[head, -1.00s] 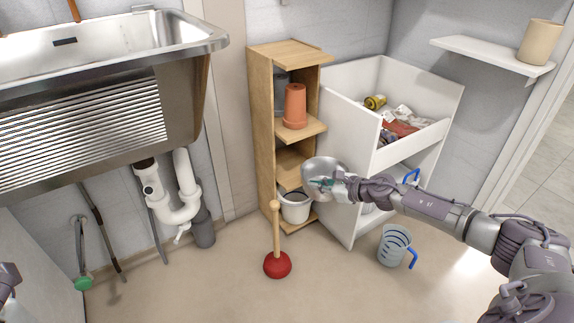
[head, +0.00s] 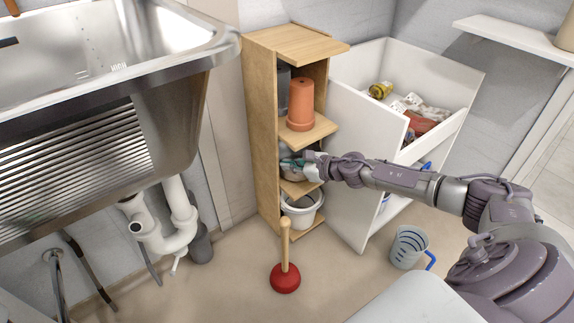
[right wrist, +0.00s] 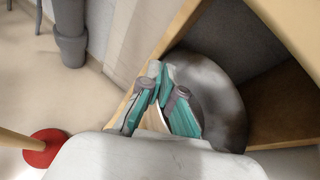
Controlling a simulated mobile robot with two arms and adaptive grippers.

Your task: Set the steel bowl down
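The steel bowl (head: 297,174) is inside the middle compartment of the wooden shelf unit (head: 261,130), between two shelf boards. In the right wrist view the bowl (right wrist: 222,95) is a grey rounded shape against the wood, partly behind the fingers. My right gripper (head: 290,163) reaches into the compartment from the right. In the right wrist view its teal-padded fingers (right wrist: 163,90) are close together at the bowl's edge and look shut on it. Whether the bowl touches the board below is hidden. My left gripper is not in view.
A terracotta pot (head: 300,104) stands on the board above and a white bucket (head: 302,210) below. A plunger (head: 285,277) stands on the floor in front. A white cabinet (head: 365,150) is close on the right, with a measuring jug (head: 408,247) before it. The steel sink (head: 110,90) is left.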

